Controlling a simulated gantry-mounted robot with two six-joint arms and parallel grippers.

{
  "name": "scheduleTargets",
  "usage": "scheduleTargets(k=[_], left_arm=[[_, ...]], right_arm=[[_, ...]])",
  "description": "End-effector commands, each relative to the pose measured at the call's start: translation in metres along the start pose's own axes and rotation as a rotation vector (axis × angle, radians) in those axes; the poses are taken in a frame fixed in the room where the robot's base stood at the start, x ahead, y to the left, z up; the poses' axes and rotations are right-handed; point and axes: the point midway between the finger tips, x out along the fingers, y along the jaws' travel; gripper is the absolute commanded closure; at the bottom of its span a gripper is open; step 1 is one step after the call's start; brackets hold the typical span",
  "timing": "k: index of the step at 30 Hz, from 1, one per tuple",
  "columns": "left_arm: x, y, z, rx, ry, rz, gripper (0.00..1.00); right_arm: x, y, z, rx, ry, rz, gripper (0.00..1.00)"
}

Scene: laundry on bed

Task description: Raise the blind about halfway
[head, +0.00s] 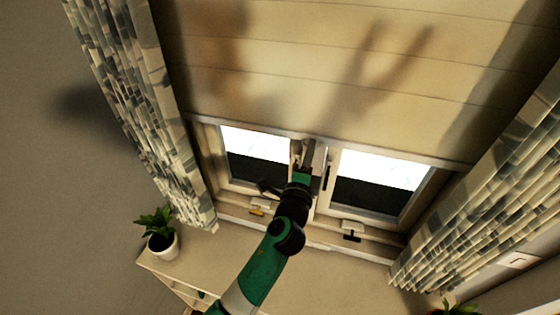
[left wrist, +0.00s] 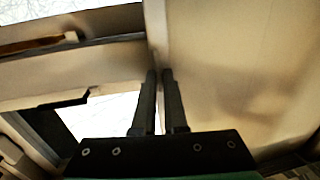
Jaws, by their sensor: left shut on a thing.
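The beige blind (head: 300,70) covers the upper part of the window, and its lower edge carries a pale bottom bar (head: 400,152). Below the bar, the lower window panes (head: 378,182) are uncovered. My left gripper (head: 305,147) reaches up in front of the window's middle and is shut on the bottom bar. In the left wrist view, its two fingers (left wrist: 160,74) are close together at the edge of the blind (left wrist: 225,60). The exact contact between the fingertips is hard to make out. My right gripper is not in view.
Patterned curtains hang at the left (head: 150,115) and right (head: 490,190) of the window. A dark window handle (head: 328,174) is just right of my gripper. A potted plant (head: 162,243) stands on the cabinet at lower left. Shadows fall across the blind.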

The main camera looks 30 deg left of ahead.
Motion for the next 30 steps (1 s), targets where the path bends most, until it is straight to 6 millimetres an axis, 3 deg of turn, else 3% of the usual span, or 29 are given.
scheduleTargets(k=[13,14,18,30], left_arm=[[0.0027,-0.0051,-0.0071,-0.001,0.008,0.000,1.00],[0.0027,-0.0050,-0.0071,-0.001,0.008,0.000,0.85],[0.0026,-0.0048,-0.0071,-0.001,0.008,0.001,0.61],[-0.0039,-0.0053,-0.0077,-0.003,0.009,0.001,0.61]], right_arm=[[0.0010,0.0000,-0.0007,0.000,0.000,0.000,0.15],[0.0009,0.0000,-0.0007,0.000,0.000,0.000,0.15],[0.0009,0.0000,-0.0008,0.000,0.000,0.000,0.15],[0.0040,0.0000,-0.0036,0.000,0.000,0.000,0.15]])
